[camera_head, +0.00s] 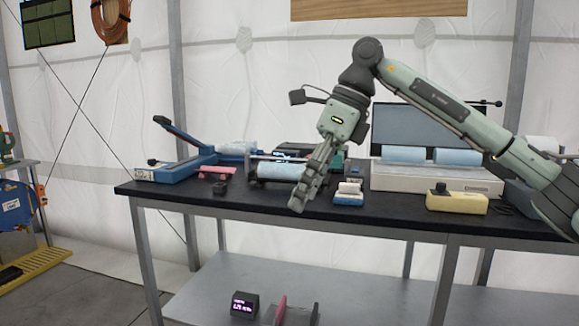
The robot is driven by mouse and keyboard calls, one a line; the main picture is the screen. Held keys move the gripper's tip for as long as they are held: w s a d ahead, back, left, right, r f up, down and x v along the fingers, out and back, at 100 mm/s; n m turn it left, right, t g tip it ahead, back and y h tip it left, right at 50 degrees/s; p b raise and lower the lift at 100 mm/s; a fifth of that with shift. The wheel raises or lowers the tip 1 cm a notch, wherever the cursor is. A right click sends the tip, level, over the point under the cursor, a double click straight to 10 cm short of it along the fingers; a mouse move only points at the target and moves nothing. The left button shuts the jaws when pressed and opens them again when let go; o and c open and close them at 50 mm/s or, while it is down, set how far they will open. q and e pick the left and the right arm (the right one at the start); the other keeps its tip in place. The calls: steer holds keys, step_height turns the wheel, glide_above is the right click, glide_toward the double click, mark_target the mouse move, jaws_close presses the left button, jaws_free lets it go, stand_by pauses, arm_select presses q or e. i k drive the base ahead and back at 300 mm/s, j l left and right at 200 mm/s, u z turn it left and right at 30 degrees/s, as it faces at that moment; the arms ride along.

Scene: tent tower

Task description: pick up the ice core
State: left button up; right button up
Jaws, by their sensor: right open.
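Several pale blue and white cylinders that look like ice core pieces are on the dark-topped bench (400,221). One ice core (278,170) lies on its side in a dark holder at the middle of the bench. Two more cylinders (403,155) lie end to end on a white box-like device at the right. My right gripper (299,204) is open and points down near the bench's front edge, just right of the core in the holder. It hides part of what lies behind it. I cannot tell whether it touches anything. My left gripper is not in view.
A blue lever tool (178,169) stands at the bench's left end. A small blue-and-white block (348,194) and a yellow box with a black knob (456,201) stand right of the gripper. A lower shelf (352,288) holds a small display (244,304).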

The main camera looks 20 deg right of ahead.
mark_target(285, 171)
steer(key=i+l, duration=0.25)
steer(key=i, duration=0.2)
steer(key=i+l, duration=0.25)
steer(key=i, duration=0.25)
steer(key=i+l, duration=0.25)
steer(key=i, duration=0.2)
